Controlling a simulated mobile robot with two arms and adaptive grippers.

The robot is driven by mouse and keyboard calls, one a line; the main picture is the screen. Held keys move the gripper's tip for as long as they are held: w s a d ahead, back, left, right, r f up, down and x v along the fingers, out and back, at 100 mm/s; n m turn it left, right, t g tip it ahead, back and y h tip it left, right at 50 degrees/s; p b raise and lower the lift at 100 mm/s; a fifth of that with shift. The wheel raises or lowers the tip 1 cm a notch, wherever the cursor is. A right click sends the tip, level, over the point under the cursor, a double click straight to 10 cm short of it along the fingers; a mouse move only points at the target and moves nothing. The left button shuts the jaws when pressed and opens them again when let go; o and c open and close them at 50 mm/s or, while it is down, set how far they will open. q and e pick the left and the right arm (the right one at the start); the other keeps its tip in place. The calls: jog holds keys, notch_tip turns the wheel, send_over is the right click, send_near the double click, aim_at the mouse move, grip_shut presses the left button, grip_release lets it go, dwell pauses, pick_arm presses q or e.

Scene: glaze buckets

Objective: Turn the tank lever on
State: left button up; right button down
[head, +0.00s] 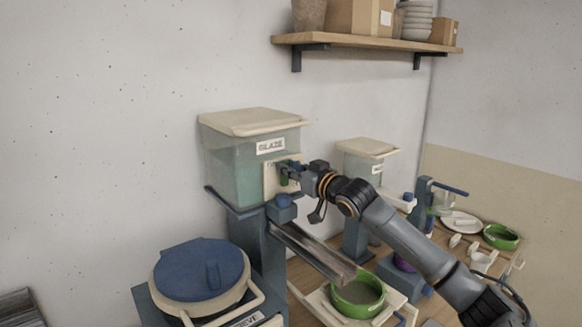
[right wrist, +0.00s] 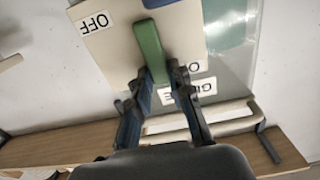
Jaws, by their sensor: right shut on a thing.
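The glaze tank (head: 230,165) is a translucent greenish box with a cream lid, labelled GLAZE. A cream plate (head: 268,178) on its front carries the green lever (head: 284,181). In the right wrist view the lever (right wrist: 150,50) runs lengthwise across the plate (right wrist: 110,55), with an OFF label (right wrist: 96,22) to its left. Another label (right wrist: 192,67), partly hidden by a finger, shows an O. My right gripper (head: 290,172) is at the lever, its fingers (right wrist: 163,78) shut on it from both sides. My left gripper is not in view.
A second, smaller tank (head: 362,160) stands behind my right arm. A metal chute (head: 312,252) slopes below the glaze tank towards a green bowl (head: 357,292). A blue-lidded bucket (head: 200,268) stands in front at left. A shelf (head: 365,42) hangs above.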

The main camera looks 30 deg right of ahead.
jog(key=c, duration=1.2)
grip_release()
jog(key=shift+s+d+f, duration=0.1)
jog(key=shift+s, duration=0.4)
jog(key=s, duration=1.1)
jog(key=shift+d, duration=0.35)
